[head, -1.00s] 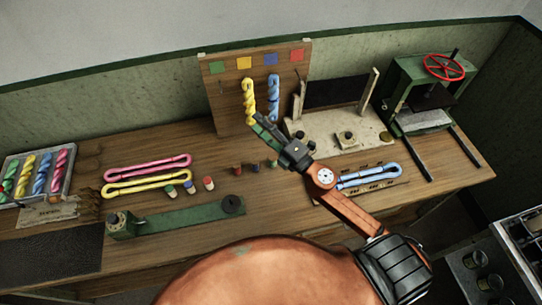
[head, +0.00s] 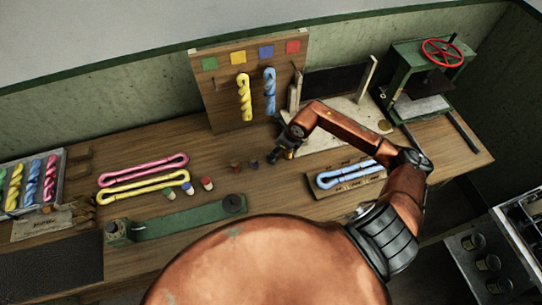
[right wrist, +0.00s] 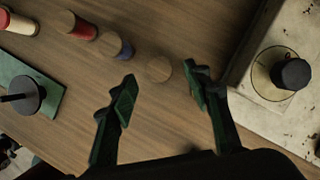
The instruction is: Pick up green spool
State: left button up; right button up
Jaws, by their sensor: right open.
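A wooden-topped spool (right wrist: 160,69) stands in the right wrist view just beyond and between my right gripper's fingertips (right wrist: 160,84). Its side is hidden, so its colour cannot be told there. My right gripper is open, with green finger pads and nothing between them. In the head view the right gripper (head: 279,156) points down at the right end of the wooden-topped spool row, covering that end. A red spool (right wrist: 80,25) and a blue spool (right wrist: 116,45) stand beside it. A pale-topped spool with some green (head: 169,194) stands further left. My left gripper is not in view.
Pink (head: 145,166) and yellow loops lie left of the spools, above a green arm fixture (head: 180,222). A blue loop lies on a wooden board (head: 365,190) to the right. A pegboard (head: 205,90) with hanging yellow and blue skeins stands behind. The pale plate (right wrist: 300,110) lies close right.

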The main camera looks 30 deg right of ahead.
jog(key=p+x, duration=0.1)
jog(key=x, duration=0.4)
jog(key=shift+c, duration=0.3)
jog(key=c, duration=1.2)
